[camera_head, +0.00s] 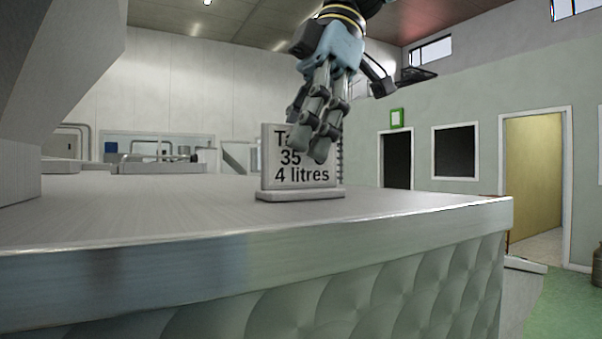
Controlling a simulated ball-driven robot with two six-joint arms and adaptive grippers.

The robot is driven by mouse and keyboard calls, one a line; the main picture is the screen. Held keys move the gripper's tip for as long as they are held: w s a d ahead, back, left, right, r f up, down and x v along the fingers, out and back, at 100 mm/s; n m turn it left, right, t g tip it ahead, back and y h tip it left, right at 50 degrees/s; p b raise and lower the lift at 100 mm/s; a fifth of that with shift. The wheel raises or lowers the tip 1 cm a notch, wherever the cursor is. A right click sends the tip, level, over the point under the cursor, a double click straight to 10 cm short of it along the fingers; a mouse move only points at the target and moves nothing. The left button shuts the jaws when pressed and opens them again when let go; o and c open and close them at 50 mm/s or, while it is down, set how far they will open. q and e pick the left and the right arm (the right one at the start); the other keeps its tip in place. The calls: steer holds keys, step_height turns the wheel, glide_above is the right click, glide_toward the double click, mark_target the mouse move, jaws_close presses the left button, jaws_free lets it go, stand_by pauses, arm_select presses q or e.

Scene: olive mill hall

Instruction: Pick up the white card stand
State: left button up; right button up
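The white card stand (280,180) stands upright on the metal counter top, near its right end. Its flat base rests on the surface, and dark print on its face reads "35" and "4 litres", with the top line partly covered. My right gripper (318,140) reaches down from above, with its fingers in front of the upper right part of the card. Whether a finger is behind the card, or whether the fingers touch it, I cannot tell. My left gripper is not in view.
The metal counter (150,220) fills the foreground, with a raised front edge and a corner at the right. Its top around the stand is mostly clear. Flat metal parts (160,165) show behind it at the left. A doorway (535,180) is in the green wall at the right.

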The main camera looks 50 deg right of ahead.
steer(key=shift+c, duration=0.3)
jaws_close()
